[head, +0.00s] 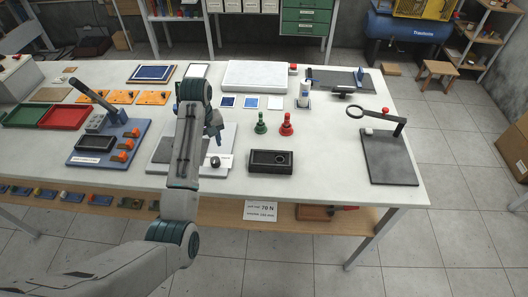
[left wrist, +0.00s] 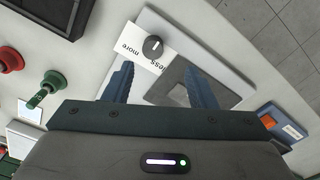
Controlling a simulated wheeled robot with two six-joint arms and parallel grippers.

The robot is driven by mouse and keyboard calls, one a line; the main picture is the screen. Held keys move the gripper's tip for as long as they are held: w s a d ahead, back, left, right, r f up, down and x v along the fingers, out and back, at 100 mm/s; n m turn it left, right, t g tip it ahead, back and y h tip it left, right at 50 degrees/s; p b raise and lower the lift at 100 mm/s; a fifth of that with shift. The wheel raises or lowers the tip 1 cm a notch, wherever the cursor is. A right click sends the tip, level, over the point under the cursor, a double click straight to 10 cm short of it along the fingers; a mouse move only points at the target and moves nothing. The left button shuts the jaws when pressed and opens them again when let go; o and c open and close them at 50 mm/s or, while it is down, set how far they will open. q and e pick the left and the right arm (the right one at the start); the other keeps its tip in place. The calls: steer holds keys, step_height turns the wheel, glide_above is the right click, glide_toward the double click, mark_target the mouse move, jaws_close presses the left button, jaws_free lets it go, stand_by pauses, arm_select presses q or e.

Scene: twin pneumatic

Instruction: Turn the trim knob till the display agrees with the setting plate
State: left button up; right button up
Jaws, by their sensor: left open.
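The trim knob (head: 215,162) is a small black knob on a light base plate, beside a white label. In the left wrist view the knob (left wrist: 152,47) has a pale pointer line, and its label (left wrist: 136,52) reads "more" and "less". My left gripper (head: 213,128) is above the table behind the knob. In the left wrist view its two fingers (left wrist: 160,84) are apart with nothing between them, and the knob lies beyond their tips. The setting plate (head: 261,211) hangs at the table's front edge and shows "78 N"; its smaller text is unclear. No display reading is legible. My right gripper is out of view.
A blue base with a lever (head: 128,143) is to the left. A magnifier stand (head: 392,158) is at right; the table before it is clear.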

mark_target(215, 160)
arm_select(q)
steer(key=shift+w+d+f+b, duration=0.3)
steer(key=shift+w+f+b, duration=0.25)
steer(key=shift+f+b, duration=0.4)
steer(key=shift+f+p, duration=0.45)
steer(key=shift+p, duration=0.35)
step_height(215, 160, down, 5)
steer(key=shift+f+p, duration=0.1)
steer(key=shift+p, duration=0.65)
steer(key=shift+w+f, duration=0.1)
steer(key=shift+f, duration=0.45)
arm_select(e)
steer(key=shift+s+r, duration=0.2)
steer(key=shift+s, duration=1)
arm_select(q)
steer(key=shift+c, duration=0.2)
steer(key=c, duration=0.9)
